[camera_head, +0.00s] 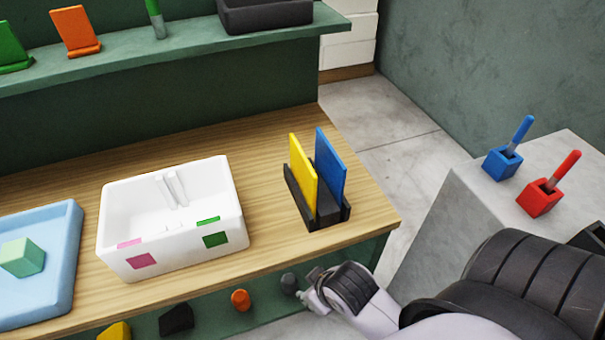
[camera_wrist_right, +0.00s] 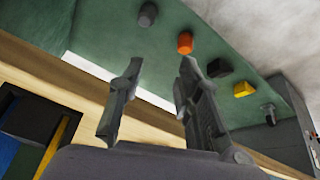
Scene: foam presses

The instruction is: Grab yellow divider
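The yellow divider (camera_head: 302,168) stands upright in a black slotted holder (camera_head: 325,214) on the wooden table. A blue divider (camera_head: 331,168) stands in the same holder, just to its right. In the right wrist view, part of the yellow divider (camera_wrist_right: 52,148) shows at the lower left with the dark holder (camera_wrist_right: 32,118). My right gripper (camera_head: 312,289) is in front of the table's front edge, below and apart from the holder. Its two fingers (camera_wrist_right: 160,72) are spread with nothing between them. My left gripper is not in view.
A white bin (camera_head: 172,262) with pink and green patches stands left of the holder. A blue tray (camera_head: 72,235) holds a green block (camera_head: 22,257). A green shelf (camera_head: 190,50) runs behind. Blue (camera_head: 502,163) and red (camera_head: 540,198) pots stand on a grey block at right.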

